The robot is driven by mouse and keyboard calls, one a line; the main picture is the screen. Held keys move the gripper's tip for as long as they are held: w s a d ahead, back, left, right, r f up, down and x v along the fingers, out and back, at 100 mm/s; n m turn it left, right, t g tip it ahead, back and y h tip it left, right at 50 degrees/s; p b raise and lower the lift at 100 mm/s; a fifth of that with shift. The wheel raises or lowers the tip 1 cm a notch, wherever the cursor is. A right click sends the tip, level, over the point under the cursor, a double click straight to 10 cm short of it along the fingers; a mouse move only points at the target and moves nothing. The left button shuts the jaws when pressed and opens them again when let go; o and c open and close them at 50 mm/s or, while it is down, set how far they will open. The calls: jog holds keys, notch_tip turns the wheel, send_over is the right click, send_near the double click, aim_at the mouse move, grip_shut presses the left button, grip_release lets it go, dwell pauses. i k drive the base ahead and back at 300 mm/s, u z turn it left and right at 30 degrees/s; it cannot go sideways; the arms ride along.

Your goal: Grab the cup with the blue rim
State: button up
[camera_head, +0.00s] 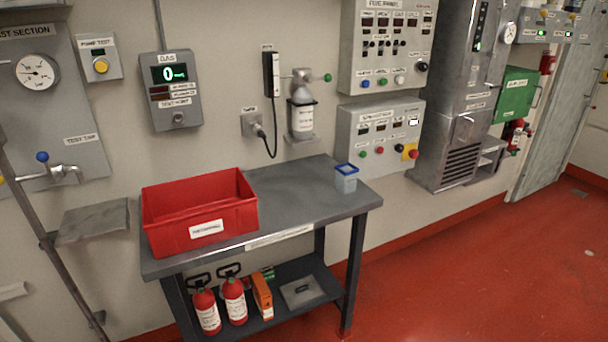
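A small, light grey-blue cup with a blue rim (346,183) stands upright near the right end of the grey metal table (300,205). It looks squarish, and its opening faces up. Nothing touches it, and its near side and rim are fully in sight. My gripper is not in view, and no part of my arm shows near the table.
A red open bin (175,233) fills the table's left part. Bare tabletop lies between it and the cup. Red extinguishers (235,302) and an orange box (262,295) stand on the lower shelf. Wall panels (380,135) and a bottle (302,118) are behind.

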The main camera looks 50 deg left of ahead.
aim_at(346, 174)
jog(key=u, duration=0.3)
jog(key=i, duration=0.35)
jog(key=u, duration=1.6)
